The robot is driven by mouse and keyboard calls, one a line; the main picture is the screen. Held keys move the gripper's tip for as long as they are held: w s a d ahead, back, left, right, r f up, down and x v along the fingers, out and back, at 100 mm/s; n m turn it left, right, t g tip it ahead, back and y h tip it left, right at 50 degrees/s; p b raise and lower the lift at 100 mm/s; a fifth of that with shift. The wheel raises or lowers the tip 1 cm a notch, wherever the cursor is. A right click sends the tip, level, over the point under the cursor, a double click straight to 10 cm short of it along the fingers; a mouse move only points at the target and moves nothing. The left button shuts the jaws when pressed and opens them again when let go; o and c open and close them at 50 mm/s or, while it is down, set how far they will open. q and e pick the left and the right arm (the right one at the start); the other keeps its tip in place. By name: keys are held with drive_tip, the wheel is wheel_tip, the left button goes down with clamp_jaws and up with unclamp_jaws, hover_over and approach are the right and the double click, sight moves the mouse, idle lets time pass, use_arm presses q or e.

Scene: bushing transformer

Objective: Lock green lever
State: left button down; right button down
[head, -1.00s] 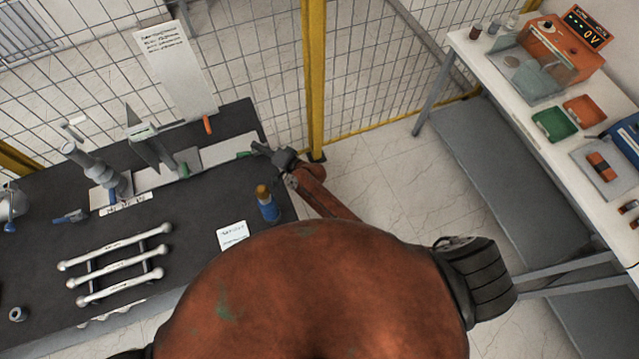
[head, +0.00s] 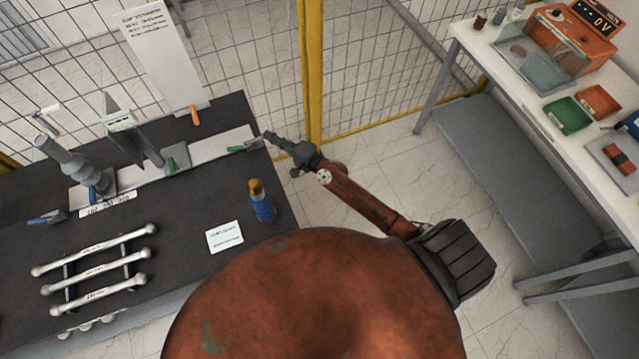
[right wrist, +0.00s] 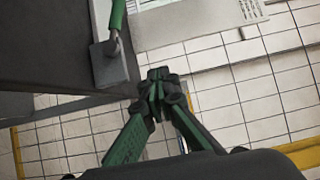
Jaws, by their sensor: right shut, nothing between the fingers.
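The green lever (head: 246,146) is at the right end of the light plate, near the table's right edge. In the right wrist view the green lever (right wrist: 117,16) stands at upper left, running up out of the frame from a grey block (right wrist: 109,62). My right gripper (head: 269,137) is just right of the lever at the table edge, apart from it. In the right wrist view my right gripper (right wrist: 157,76) has its fingertips together, empty, below and right of the grey block, over the floor. My left gripper is not in view.
A yellow post (head: 312,70) and mesh fence stand behind. A white table (head: 520,75) is at right.

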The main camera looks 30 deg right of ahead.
drive_tip(key=b+v, duration=0.2)
drive_tip(key=v, duration=0.8)
drive_tip(key=s+d+f+n+g+h+b, duration=0.1)
drive_tip(key=d+f, duration=0.3)
drive_tip(key=f, duration=0.8)
drive_tip(key=s+d+f+n+g+h+b, duration=0.1)
drive_tip(key=d+f, duration=0.4)
drive_tip(key=f, duration=0.8)
drive_tip(key=shift+s+n+g+h+b, duration=0.35)
drive_tip(key=shift+s+g+h, duration=0.25)
drive_tip(key=shift+s+h, duration=0.6)
drive_tip(key=shift+w+f, duration=0.1)
drive_tip(key=shift+w, duration=0.05)
